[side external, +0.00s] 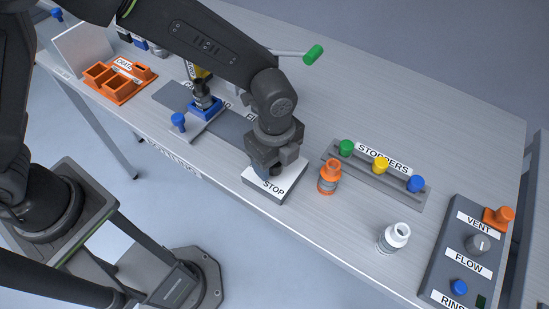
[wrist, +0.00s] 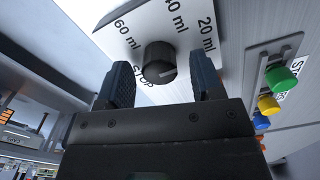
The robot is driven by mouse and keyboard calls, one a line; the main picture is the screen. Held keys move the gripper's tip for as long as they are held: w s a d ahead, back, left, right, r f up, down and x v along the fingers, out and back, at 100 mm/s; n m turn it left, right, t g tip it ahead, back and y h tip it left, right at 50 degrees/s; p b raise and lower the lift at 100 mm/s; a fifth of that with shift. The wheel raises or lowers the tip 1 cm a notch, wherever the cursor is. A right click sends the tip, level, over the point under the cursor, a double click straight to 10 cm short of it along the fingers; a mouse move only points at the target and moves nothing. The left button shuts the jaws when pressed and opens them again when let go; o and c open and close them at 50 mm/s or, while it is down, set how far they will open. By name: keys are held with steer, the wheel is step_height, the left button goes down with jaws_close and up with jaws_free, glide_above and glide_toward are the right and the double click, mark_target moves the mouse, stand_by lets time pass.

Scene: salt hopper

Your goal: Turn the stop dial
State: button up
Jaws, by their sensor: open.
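The stop dial's black knob (wrist: 159,62) stands on a white plate marked 20 ml, 60 ml and STOP (wrist: 145,28). In the wrist view a pale pointer line on the knob points toward the lower right of the picture. My gripper (wrist: 162,84) is open, with one finger on each side of the knob and a visible gap to each. In the side external view my gripper (side external: 270,172) is over the STOP box (side external: 283,187) and hides the knob.
An orange bottle (side external: 329,177) stands close right of the STOP box. Beyond it are a stopper rack (side external: 398,190) with green, yellow and blue stoppers, a white bottle (side external: 394,238) and a VENT/FLOW panel (side external: 449,243). A blue clamp fixture (side external: 205,107) and orange crate (side external: 119,82) lie left.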

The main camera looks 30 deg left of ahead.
steer(key=shift+f, duration=0.25)
steer(key=c, duration=0.9)
steer(key=n, duration=0.5)
steer(key=shift+n, duration=0.4)
steer(key=n, duration=0.5)
steer(key=shift+r+n, duration=0.1)
steer(key=shift+n, duration=0.3)
steer(key=shift+w, duration=0.1)
